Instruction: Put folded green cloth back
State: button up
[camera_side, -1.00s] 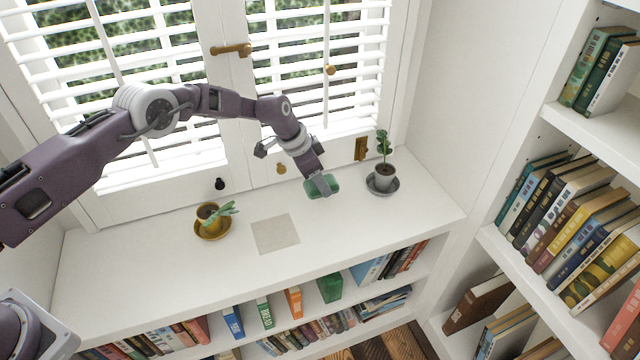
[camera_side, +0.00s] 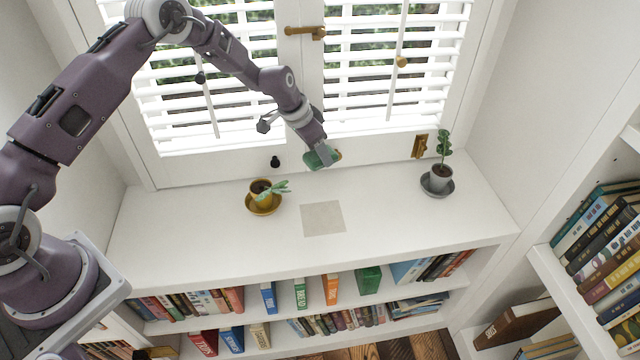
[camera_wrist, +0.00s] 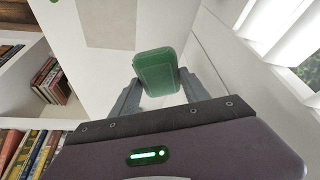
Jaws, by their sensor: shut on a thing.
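The folded green cloth (camera_side: 313,161) is a small rounded green block between the fingers of my gripper (camera_side: 322,156). My gripper is shut on it and appears to hold it above the white shelf top, in front of the lower window frame. In the wrist view the cloth (camera_wrist: 155,72) sits between both fingertips (camera_wrist: 158,88), with its broad face showing. A flat beige square (camera_side: 323,218) lies bare on the shelf top, below the cloth in the side picture. The square also shows at the top of the wrist view (camera_wrist: 112,22).
A potted plant in a mustard pot (camera_side: 262,199) stands left of the square. Another in a grey pot (camera_side: 438,180) stands at the right. Window blinds (camera_side: 390,70) and a wooden latch (camera_side: 419,146) are behind. Books fill shelves below.

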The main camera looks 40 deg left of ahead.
aim_at(306, 161)
notch_tip(306, 161, down, 11)
jog(key=shift+r, duration=0.1)
jog(key=o, duration=1.2)
jog(key=v, duration=1.2)
